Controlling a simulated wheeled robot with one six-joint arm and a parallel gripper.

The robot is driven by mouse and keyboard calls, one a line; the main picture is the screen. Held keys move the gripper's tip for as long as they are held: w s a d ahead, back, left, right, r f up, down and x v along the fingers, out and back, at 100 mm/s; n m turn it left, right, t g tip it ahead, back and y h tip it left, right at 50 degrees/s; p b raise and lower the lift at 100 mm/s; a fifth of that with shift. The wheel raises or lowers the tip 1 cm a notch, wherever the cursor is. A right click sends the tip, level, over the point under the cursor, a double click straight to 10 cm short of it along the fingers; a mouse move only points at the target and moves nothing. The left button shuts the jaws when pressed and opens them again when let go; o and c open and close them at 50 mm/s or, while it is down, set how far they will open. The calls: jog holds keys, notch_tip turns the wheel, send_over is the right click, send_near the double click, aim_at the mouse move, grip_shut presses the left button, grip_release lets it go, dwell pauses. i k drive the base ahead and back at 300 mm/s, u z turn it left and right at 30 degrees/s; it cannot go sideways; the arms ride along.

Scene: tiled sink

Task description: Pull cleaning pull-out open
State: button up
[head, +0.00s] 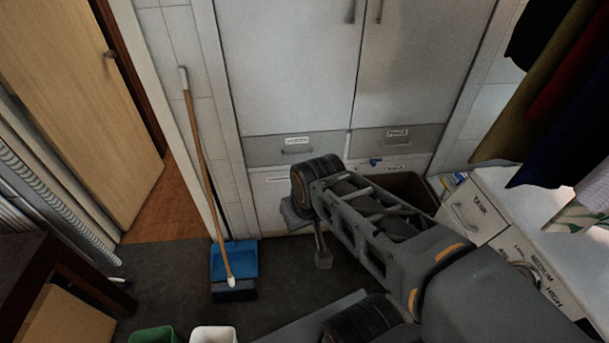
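A pale lower front (268,200) of the tall cabinet, partly behind my arm, carries a small white label (277,178) that is too small to read surely; it may be the cleaning pull-out. This front looks flush with the cabinet. My gripper (322,256) points down low in front of it, over the dark floor. Its upper part and most of the front's right side are hidden by my arm. I see no thing in the gripper, and its finger gap is not clear.
Grey labelled drawers (295,150) lie above the front. A broom (200,160) leans left, by a blue dustpan (234,262). Green (153,335) and white (213,335) containers stand near me.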

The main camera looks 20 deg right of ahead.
aim_at(268, 188)
jog(key=z, duration=0.2)
jog(key=i, duration=0.95)
jog(key=z, duration=0.6)
